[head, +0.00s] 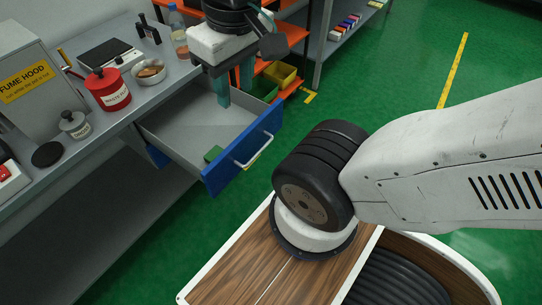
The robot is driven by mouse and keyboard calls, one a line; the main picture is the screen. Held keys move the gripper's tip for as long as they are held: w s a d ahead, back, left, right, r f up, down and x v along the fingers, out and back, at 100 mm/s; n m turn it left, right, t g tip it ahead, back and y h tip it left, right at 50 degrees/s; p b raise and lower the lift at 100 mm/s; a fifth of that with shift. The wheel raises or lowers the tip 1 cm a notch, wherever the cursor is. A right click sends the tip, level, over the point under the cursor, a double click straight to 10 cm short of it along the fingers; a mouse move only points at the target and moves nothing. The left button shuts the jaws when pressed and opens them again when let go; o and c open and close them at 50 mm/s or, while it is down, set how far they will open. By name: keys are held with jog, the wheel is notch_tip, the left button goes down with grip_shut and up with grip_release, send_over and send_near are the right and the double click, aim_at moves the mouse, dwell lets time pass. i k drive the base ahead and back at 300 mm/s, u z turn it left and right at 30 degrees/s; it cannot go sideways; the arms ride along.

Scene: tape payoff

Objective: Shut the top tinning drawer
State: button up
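The top drawer (215,184) stands pulled out from under the grey bench in the head view. It has a blue front and a pale bar handle (258,150). Whether a fingertip touches the drawer wall cannot be told.
The grey bench (150,103) carries a red pot (107,90), a bowl (148,72), a bottle (177,32) and a fume hood (28,88). An orange shelf with a yellow bin (279,74) stands behind the drawer. Green floor to the right is clear.

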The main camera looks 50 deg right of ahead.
aim_at(188, 123)
jog(key=k, duration=0.55)
jog(key=z, duration=0.4)
jog(key=i, duration=0.95)
jog(key=k, duration=0.95)
jog(key=u, duration=1.7)
jog(key=i, duration=0.8)
jog(key=z, duration=1.35)
